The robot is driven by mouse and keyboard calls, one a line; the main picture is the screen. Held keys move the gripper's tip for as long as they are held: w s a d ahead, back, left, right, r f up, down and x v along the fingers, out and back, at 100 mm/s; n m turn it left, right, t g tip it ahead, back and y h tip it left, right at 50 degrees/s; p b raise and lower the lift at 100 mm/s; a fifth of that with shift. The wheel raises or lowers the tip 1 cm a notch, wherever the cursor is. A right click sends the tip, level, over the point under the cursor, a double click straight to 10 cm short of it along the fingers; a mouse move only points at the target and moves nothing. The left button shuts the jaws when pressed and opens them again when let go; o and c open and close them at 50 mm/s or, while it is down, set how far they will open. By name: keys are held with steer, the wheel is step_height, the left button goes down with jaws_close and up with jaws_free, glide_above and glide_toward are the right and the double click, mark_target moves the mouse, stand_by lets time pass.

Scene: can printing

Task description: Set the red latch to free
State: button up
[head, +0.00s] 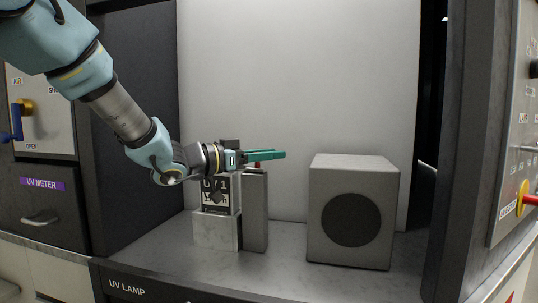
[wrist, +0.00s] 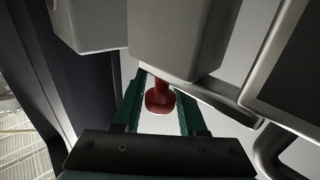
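A red knob (wrist: 160,96) shows in the wrist view between my two green fingers, with a gap on each side. It hangs by a grey block. In the head view only a small red bit (head: 257,166) shows below my fingers, atop a narrow grey post (head: 255,212). My gripper (head: 281,154) reaches level to the right over this post, its fingers apart. I cannot read a free mark by the knob. Another red handle (head: 530,199) on a yellow disc sits on the right panel in the head view; which is the latch is not labelled legibly.
A box marked UV 1 (head: 219,184) stands on a pale block (head: 212,230) left of the post. A grey box with a dark disc (head: 353,178) stands to the right. The bay's dark walls (head: 135,110) enclose them. Bare shelf (head: 240,270) lies in front.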

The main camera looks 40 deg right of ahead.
jaws_close()
stand_by(1.0)
